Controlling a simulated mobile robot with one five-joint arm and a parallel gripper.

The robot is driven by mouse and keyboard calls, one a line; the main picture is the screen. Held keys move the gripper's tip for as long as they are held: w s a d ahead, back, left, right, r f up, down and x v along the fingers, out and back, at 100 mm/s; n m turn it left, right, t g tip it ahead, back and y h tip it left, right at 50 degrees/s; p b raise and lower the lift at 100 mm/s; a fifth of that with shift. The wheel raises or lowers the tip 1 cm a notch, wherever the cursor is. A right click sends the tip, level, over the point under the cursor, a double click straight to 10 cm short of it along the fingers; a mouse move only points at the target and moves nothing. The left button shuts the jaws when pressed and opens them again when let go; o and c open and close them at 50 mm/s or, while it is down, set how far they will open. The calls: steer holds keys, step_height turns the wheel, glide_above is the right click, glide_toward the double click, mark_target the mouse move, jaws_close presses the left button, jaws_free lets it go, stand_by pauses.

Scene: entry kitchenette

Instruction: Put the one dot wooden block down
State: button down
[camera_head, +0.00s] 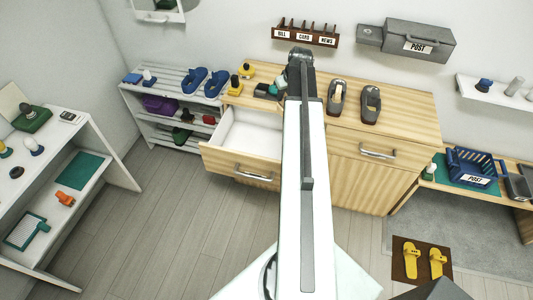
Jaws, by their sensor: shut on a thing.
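My arm reaches up the middle of the picture, and its dark end with my gripper (301,58) is over the wooden cabinet (412,108), near the wall. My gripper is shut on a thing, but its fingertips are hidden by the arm. No one dot wooden block can be made out, and its dot face does not show.
The cabinet's left drawer (243,131) is pulled open and looks empty where it shows. Yellow objects (246,70) stand at the top's back left. A labelled rack (306,34) hangs above.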

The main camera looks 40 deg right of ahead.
steer(key=shift+n, duration=0.4)
steer(key=s+a+f+b, duration=0.1)
steer(key=f+b, duration=0.9)
steer(key=s+a+f+b, duration=0.1)
steer(key=f+b, duration=0.9)
steer(key=f, duration=0.1)
steer(key=s+a+f+b, duration=0.1)
steer(key=f+b, duration=1)
steer(key=shift+s+a, duration=0.15)
steer(key=shift+s, duration=0.1)
steer(key=shift+r, duration=0.2)
steer(key=shift+f, duration=0.15)
steer(key=c, duration=1.2)
jaws_free()
